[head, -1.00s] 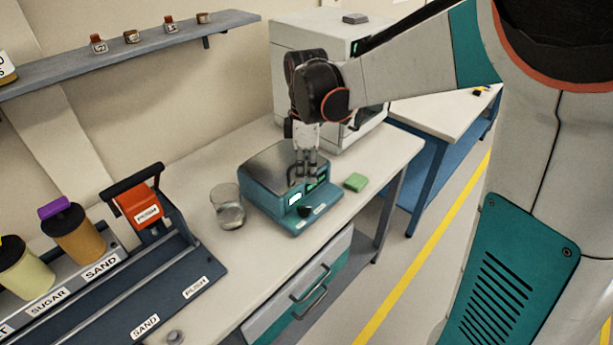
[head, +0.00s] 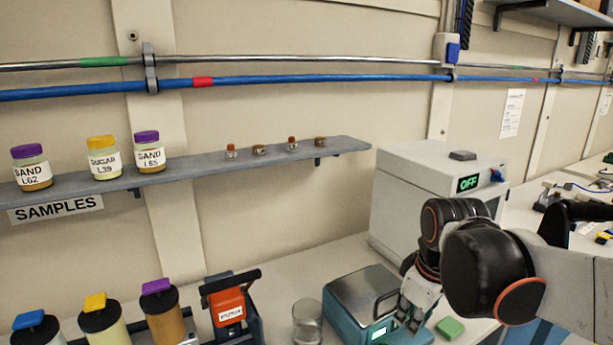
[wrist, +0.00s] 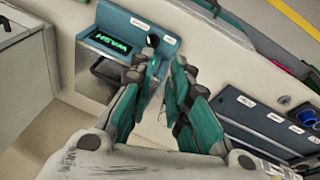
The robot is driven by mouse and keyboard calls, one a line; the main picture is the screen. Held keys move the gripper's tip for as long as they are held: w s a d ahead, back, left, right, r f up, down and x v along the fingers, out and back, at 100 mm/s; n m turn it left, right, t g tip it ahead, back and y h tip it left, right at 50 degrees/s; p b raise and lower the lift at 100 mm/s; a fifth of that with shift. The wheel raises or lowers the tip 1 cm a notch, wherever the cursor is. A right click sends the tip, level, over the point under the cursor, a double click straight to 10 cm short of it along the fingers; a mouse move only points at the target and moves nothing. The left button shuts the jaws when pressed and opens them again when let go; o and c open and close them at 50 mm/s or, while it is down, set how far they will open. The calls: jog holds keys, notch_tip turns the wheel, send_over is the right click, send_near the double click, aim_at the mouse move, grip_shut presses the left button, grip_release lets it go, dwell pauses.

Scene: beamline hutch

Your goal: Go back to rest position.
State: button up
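My gripper (head: 408,318) hangs over the right side of the teal bench device with a grey lid (head: 365,295). In the wrist view my gripper's teal fingers (wrist: 166,72) stand apart, and nothing is clearly held between them. The device also shows in the wrist view (wrist: 138,32), beyond the fingertips, with a lit green display. I cannot tell whether the fingers touch it. My arm is still stretched out over the bench from the right.
A glass beaker (head: 307,325) stands left of the device, and a green block (head: 450,328) lies to its right. A white oven-like box (head: 415,190) reading OFF stands behind. A shelf (head: 215,172) holds labelled jars. An orange-handled press (head: 228,307) and capped containers (head: 103,320) are at left.

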jog(key=s+m+t, duration=0.4)
jog(key=s+m, duration=0.3)
jog(key=s, duration=0.3)
jog(key=shift+s+m, duration=0.15)
jog(key=shift+m, duration=0.25)
